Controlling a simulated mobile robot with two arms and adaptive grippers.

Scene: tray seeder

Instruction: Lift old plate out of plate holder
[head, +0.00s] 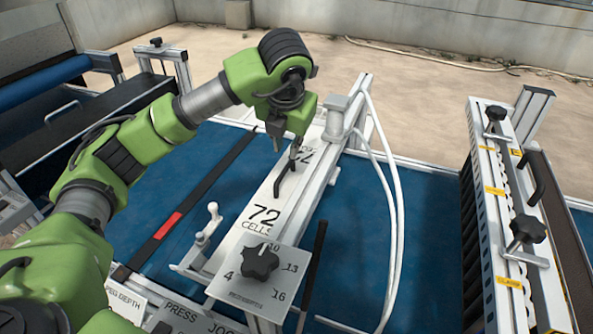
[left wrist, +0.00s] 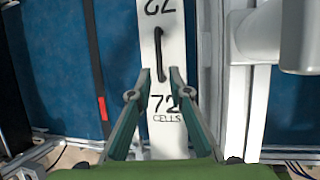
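The old plate (head: 236,246) is a long white plate printed "72 CELLS", with a black bar handle (head: 284,180) standing on it. It lies along the metal rail of the plate holder (head: 320,205). In the left wrist view, the plate (left wrist: 169,141) runs up the middle, and its handle (left wrist: 158,53) shows just beyond and between my fingertips. My left gripper (head: 285,150) points down above the plate near the handle. In the left wrist view, the left gripper (left wrist: 160,74) has its fingers apart and nothing between the tips. My right gripper is not in view.
A dial panel (head: 280,277) with a black knob stands at the plate's near end, beside a white lever (head: 210,222). White hoses (head: 398,200) loop to the right. A rail assembly with black knobs (head: 523,235) stands far right. Blue bed (head: 430,200) lies between.

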